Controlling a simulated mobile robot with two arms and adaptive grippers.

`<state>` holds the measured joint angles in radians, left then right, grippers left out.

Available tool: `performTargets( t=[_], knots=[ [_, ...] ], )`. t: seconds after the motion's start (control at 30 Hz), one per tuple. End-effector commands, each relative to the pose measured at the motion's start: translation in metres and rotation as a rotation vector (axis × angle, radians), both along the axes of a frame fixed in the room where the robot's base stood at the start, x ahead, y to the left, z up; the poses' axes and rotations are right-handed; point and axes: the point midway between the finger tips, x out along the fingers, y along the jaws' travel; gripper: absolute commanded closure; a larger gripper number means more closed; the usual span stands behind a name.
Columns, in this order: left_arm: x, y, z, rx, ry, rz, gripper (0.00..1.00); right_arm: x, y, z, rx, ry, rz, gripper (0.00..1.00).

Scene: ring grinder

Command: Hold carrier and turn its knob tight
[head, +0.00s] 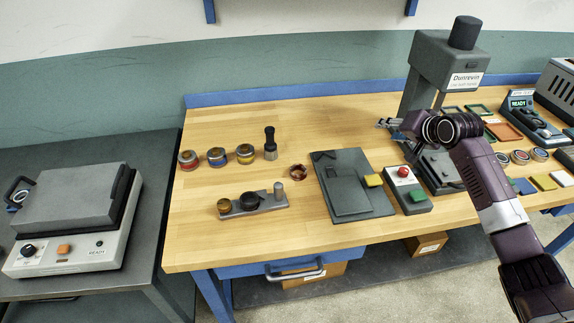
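A grey metal bar (270,208) lies near the front middle of the wooden bench. It bears a brass-coloured round piece at its left, a dark round knob-like piece (250,201) in its middle and a short metal post at its right. I cannot tell for sure whether this is the carrier. My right gripper (381,123) is well behind and to the right of the bar, in front of the grey Dunrevin machine's column (411,92). Its fingers point left and are too small to judge; I see nothing clearly held. My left gripper is out of view.
A reddish ring (298,172), a dark plate (351,190) and a button box (407,193) lie rightward. The bench's front left is clear.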

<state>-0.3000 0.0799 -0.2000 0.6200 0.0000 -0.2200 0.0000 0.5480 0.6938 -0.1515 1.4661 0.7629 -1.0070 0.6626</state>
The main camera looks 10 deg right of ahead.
Motion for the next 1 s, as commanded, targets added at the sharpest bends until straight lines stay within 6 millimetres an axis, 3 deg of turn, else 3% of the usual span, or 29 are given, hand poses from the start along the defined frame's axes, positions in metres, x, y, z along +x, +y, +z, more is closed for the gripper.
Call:
performTargets(
  t=[0.03,0.17,0.3,0.4,0.5,0.6,0.73,0.87,1.0],
  knots=[
    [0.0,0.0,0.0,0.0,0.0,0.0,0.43,0.001,0.034,0.002,-0.008,0.028,0.061,0.61],
    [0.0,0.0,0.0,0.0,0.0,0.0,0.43,-0.01,0.112,0.002,-0.054,0.118,0.214,0.61],
    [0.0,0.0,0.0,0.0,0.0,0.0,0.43,-0.034,0.192,0.009,-0.139,0.21,0.391,0.61],
    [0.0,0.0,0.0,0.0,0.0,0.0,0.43,-0.06,0.243,0.017,-0.229,0.272,0.521,0.61],
    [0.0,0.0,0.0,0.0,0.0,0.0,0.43,-0.087,0.282,0.026,-0.333,0.326,0.635,0.61],
    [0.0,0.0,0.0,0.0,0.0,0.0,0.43,-0.111,0.306,0.033,-0.429,0.369,0.72,0.61],
    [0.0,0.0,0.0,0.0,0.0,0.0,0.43,-0.131,0.32,0.039,-0.513,0.402,0.78,0.61],
    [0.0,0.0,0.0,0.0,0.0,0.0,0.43,-0.138,0.325,0.038,-0.549,0.417,0.804,0.61],
    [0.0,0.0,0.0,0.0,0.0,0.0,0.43,-0.134,0.327,0.024,-0.552,0.422,0.805,0.61]
  ],
)
